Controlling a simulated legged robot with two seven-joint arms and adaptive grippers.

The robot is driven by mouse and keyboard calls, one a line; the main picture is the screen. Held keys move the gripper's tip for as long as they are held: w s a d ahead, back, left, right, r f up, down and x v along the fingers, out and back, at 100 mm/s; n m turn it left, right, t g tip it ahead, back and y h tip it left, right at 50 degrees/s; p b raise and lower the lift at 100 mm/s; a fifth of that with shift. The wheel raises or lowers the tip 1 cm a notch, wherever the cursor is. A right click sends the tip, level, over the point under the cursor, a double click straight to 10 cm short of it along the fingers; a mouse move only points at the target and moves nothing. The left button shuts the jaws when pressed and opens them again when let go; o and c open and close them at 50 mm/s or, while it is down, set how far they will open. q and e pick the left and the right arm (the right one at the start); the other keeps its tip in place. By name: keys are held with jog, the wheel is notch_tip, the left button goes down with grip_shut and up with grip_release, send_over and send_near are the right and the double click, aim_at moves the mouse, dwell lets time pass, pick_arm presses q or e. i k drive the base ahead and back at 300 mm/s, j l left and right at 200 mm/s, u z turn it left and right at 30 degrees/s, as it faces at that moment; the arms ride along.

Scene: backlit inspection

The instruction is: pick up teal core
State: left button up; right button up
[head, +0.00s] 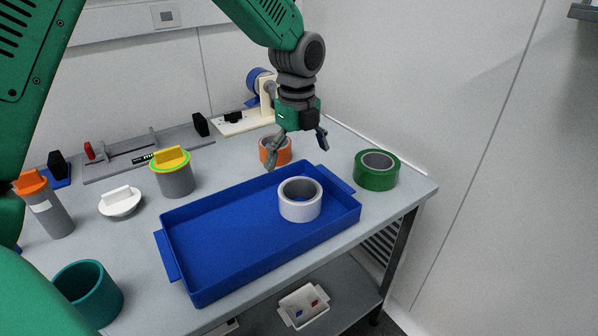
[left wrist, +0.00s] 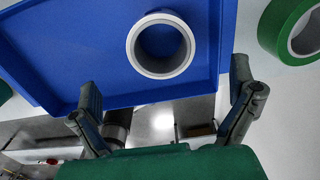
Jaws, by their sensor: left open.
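The teal core (head: 88,296), a hollow teal cylinder, stands upright on the table at the lower left in the head view, outside the blue tray. My left gripper (head: 297,153) is open and empty above the far right part of the tray, well away from the teal core. In the left wrist view its fingers (left wrist: 166,88) are spread apart, with a white ring beyond them. A sliver of green at that view's left edge is too small to identify. My right gripper is not in view.
The blue tray (head: 205,243) holds the white ring (head: 300,209). A green roll (head: 376,180) and an orange roll (head: 268,158) stand beyond it. A grey canister (head: 178,182), a white lid (head: 120,209) and an orange-topped cylinder (head: 57,217) stand at left.

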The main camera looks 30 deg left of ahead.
aim_at(86, 284)
jog(key=k+l, duration=0.75)
jog(key=k, duration=0.1)
